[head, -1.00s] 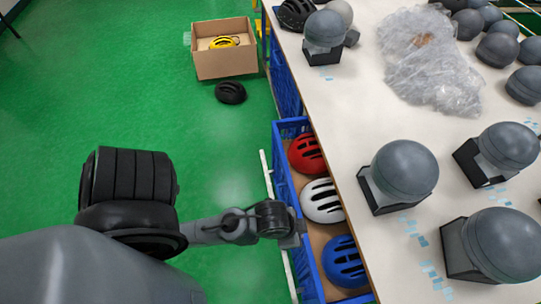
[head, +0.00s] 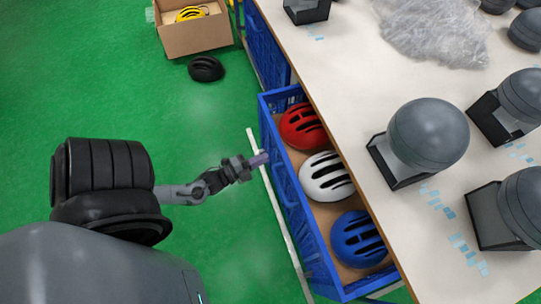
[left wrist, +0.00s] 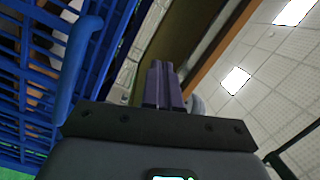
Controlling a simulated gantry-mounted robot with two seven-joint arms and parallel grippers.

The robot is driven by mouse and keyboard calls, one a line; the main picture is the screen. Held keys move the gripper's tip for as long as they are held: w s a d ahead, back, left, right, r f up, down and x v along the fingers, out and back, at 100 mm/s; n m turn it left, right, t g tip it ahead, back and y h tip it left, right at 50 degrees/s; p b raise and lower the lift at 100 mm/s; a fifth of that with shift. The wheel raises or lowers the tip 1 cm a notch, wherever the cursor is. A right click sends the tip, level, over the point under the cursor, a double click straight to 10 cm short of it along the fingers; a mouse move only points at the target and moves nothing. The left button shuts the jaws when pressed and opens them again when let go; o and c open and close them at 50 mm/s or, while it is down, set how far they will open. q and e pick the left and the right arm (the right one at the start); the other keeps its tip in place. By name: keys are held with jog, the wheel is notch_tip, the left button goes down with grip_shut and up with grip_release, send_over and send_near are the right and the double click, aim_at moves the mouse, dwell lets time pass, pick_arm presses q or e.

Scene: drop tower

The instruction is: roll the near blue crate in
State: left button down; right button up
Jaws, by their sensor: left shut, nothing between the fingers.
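The near blue crate (head: 291,196) stands partly under the table's left edge, its open top showing red, white and blue helmets. My left gripper (head: 259,159) is shut and empty, just outside the crate's left side, level with the gap between the red and white helmets. I cannot tell whether it touches the crate. In the left wrist view the closed fingers (left wrist: 164,86) point away, with blue crate lattice (left wrist: 38,75) to their left. My right gripper is out of view.
The pale table (head: 345,95) carries several grey domes on black stands and clear plastic wrap (head: 435,30). Another blue crate (head: 266,50) stands farther back. A white bar (head: 272,205) runs beside the near crate. A cardboard box (head: 195,36) and black helmet (head: 205,69) sit on open green floor.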

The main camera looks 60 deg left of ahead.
pick_arm(q)
jog(key=s+a+f+m+h+b, duration=0.3)
jog(key=s+a+f+m+b, duration=0.2)
jog(key=s+a+f+m, duration=0.15)
jog(key=b, duration=0.5)
send_near(278, 147)
jog(key=shift+n, duration=0.25)
jog(key=w, duration=0.6)
jog(key=shift+d+f, duration=0.35)
jog(key=shift+d, duration=0.05)
jog(key=shift+w+r, duration=0.1)
jog(key=shift+w, duration=0.3)
jog(key=shift+d, duration=0.1)
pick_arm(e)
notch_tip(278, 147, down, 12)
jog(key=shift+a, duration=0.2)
pick_arm(q)
jog(key=shift+w, duration=0.1)
